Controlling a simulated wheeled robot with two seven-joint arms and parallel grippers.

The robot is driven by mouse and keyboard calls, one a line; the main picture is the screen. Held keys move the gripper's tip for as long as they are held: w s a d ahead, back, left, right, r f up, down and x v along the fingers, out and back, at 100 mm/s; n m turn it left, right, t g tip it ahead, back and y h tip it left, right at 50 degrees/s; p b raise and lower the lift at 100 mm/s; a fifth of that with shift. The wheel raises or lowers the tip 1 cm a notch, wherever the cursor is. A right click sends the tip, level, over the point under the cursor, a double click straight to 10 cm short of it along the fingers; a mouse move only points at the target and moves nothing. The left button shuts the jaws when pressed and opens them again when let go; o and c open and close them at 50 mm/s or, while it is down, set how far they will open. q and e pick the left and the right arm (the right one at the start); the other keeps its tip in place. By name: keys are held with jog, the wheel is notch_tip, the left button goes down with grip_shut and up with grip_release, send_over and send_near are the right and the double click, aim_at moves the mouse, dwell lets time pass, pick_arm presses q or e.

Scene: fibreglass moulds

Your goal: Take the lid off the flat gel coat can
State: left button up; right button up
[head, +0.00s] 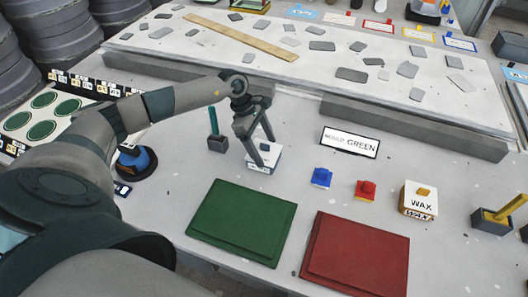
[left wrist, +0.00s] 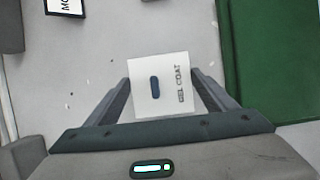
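The flat gel coat can (head: 262,159) stands on the bench as a low white box. In the left wrist view its white top (left wrist: 161,85) reads GEL COAT and carries a small dark blue handle (left wrist: 155,87). My left gripper (head: 259,153) points down over the can. Its fingers are apart, one on each side of the can's top, and the handle between them is not pinched. I cannot tell from these views how far above the top the fingertips are. My right gripper is not in view.
A green mould (head: 240,221) and a red mould (head: 357,252) lie in front. A blue block (head: 321,177), a red block (head: 366,189) and a wax box (head: 419,199) stand to the right. A dark holder (head: 217,143) stands close left of the can. A MOULD: GREEN sign (head: 350,142) stands behind.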

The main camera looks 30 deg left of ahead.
aim_at(264, 151)
pick_arm(q)
jog(key=shift+c, duration=1.4)
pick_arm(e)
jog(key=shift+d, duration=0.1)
pick_arm(q)
jog(key=shift+r, duration=0.1)
jog(key=shift+r+b, duration=0.45)
notch_tip(264, 151, up, 2)
jog(key=shift+r+b, duration=0.1)
jog(key=shift+b, duration=0.65)
jog(key=s+d+r+b, duration=0.2)
jog(key=d+r+b, duration=0.2)
jog(key=d+r, duration=0.3)
jog(key=shift+s+d+r, duration=0.35)
jog(key=shift+d, duration=1.8)
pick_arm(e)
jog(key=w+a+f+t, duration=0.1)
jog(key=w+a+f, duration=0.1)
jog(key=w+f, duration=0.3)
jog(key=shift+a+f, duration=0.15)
